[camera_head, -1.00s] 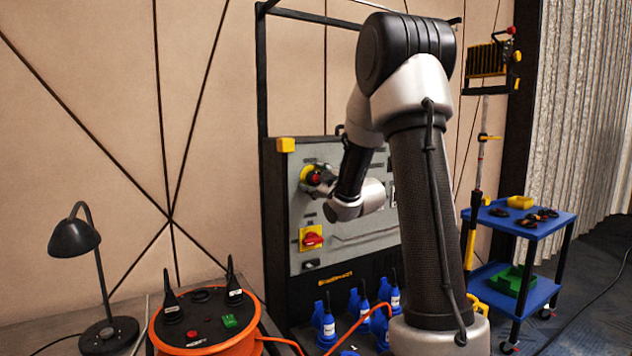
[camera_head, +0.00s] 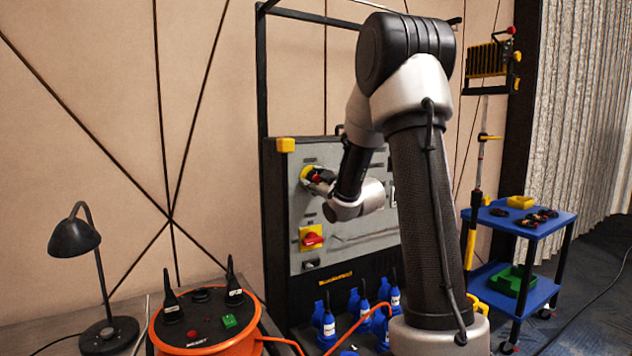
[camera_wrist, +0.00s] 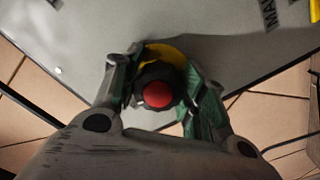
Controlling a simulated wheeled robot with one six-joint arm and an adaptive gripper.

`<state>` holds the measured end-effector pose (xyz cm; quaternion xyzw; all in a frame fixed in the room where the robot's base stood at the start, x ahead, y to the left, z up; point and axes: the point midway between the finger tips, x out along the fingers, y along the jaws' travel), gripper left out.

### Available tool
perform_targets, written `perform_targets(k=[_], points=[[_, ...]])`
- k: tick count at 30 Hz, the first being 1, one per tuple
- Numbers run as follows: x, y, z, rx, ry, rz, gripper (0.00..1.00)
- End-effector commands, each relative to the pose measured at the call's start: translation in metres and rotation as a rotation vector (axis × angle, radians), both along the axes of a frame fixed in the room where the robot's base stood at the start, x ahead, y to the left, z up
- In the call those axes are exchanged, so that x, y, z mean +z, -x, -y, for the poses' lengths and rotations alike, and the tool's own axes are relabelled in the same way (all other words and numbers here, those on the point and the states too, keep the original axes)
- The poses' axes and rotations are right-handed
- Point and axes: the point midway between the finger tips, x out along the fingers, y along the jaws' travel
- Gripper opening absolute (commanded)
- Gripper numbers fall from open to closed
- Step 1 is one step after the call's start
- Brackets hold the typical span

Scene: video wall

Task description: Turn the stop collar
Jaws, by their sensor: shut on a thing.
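The stop collar (camera_wrist: 145,76) is a dark ring around a red button (camera_wrist: 158,94), on a round yellow plate (camera_wrist: 166,54) on the grey panel. My gripper (camera_wrist: 160,84) has one finger on each side of the collar in the wrist view and is shut on it. The red button faces the wrist camera between the fingers. In the head view my gripper (camera_head: 318,178) is at the upper left of the panel, and it hides most of the collar. Part of the yellow plate (camera_head: 305,173) shows beside it.
Below on the same panel (camera_head: 350,245) is a red switch on a yellow plate (camera_head: 311,239). Blue connectors (camera_head: 327,322) stand under the panel. An orange cable reel (camera_head: 205,320) and a black lamp (camera_head: 75,238) are at left, a blue cart (camera_head: 520,220) at right.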

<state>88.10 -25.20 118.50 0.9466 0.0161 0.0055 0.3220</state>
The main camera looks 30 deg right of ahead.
Motion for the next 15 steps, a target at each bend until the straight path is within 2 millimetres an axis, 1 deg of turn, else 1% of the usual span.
perform_targets(k=[15], points=[[-0.0012, 0.0000, -0.0025, 0.001, -0.404, -0.014, 0.18]])
